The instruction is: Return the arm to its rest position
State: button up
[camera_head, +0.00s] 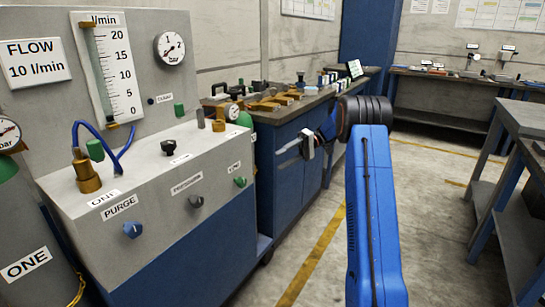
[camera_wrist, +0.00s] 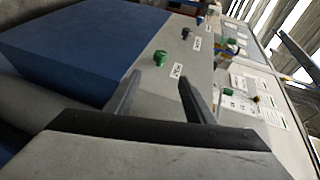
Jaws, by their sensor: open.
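My blue arm (camera_head: 370,220) rises at the right of the head view and bends at a dark joint toward the left. My gripper (camera_head: 290,148) is at its end, in front of the blue workbench and to the right of the gas panel. In the wrist view my gripper (camera_wrist: 160,95) shows two dark fingers spread apart with nothing between them. Beyond the fingers is the panel's grey face with a green knob (camera_wrist: 160,57), apart from them.
The gas panel (camera_head: 150,180) with knobs, gauges and a flow tube stands at left. A blue workbench (camera_head: 283,180) with several items is behind my gripper. A grey table (camera_head: 525,118) stands at right. The floor (camera_head: 425,210) between is clear, with yellow lines.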

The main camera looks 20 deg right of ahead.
jog(key=shift+a, duration=0.1)
jog(key=s+a+r+m+t+h, duration=0.1)
jog(key=s+a+r+h, duration=0.25)
jog(key=s, duration=0.45)
jog(key=s+a+r+m+h, duration=0.1)
jog(key=s+a+r+h, duration=0.1)
jog(key=s+a, duration=0.45)
jog(key=s+a+r+t+h, duration=0.1)
jog(key=s+a+r+h, duration=0.15)
jog(key=s, duration=0.65)
jog(key=s+f+t+h, duration=0.3)
jog(key=s, duration=0.9)
jog(key=s+d+f+m+t+h, duration=0.1)
jog(key=s+f+t+h, duration=0.2)
jog(key=s, duration=1)
jog(key=shift+d+f+m+h, duration=0.25)
jog(key=shift+f+m+h, duration=0.05)
jog(key=shift+f+h, duration=0.25)
jog(key=shift+s, duration=0.1)
